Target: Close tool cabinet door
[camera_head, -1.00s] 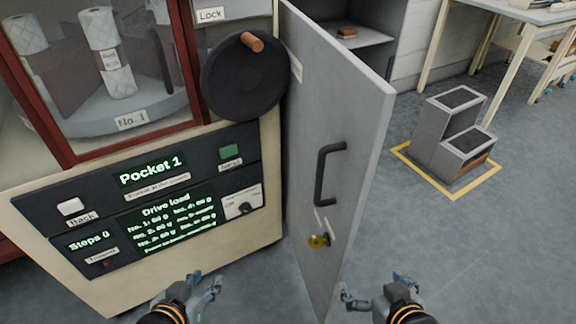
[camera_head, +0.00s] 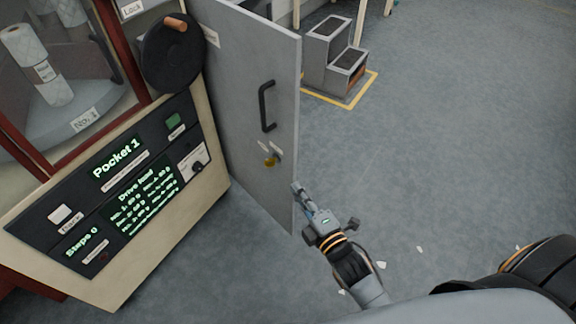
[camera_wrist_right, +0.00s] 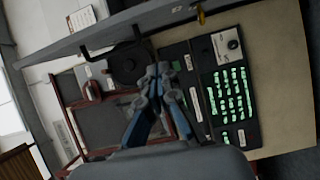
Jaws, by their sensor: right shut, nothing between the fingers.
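The grey tool cabinet door (camera_head: 245,110) stands open beside the machine. It has a dark bar handle (camera_head: 266,106) and a yellow key tag (camera_head: 270,161) below it. In the right wrist view the door (camera_wrist_right: 170,22) is a slanted grey band across the top. My right gripper (camera_head: 297,187) is shut and empty, its tips at the lower part of the door's free edge; I cannot tell whether they touch. It also shows in the right wrist view (camera_wrist_right: 158,70). My left gripper is not in view. The cabinet interior is mostly hidden behind the door.
The machine's control panel (camera_head: 110,200) and black crank wheel (camera_head: 172,55) stand left of the door. A grey step stool (camera_head: 335,60) stands on a yellow-marked floor square behind it. The floor to the right is open, with small white scraps.

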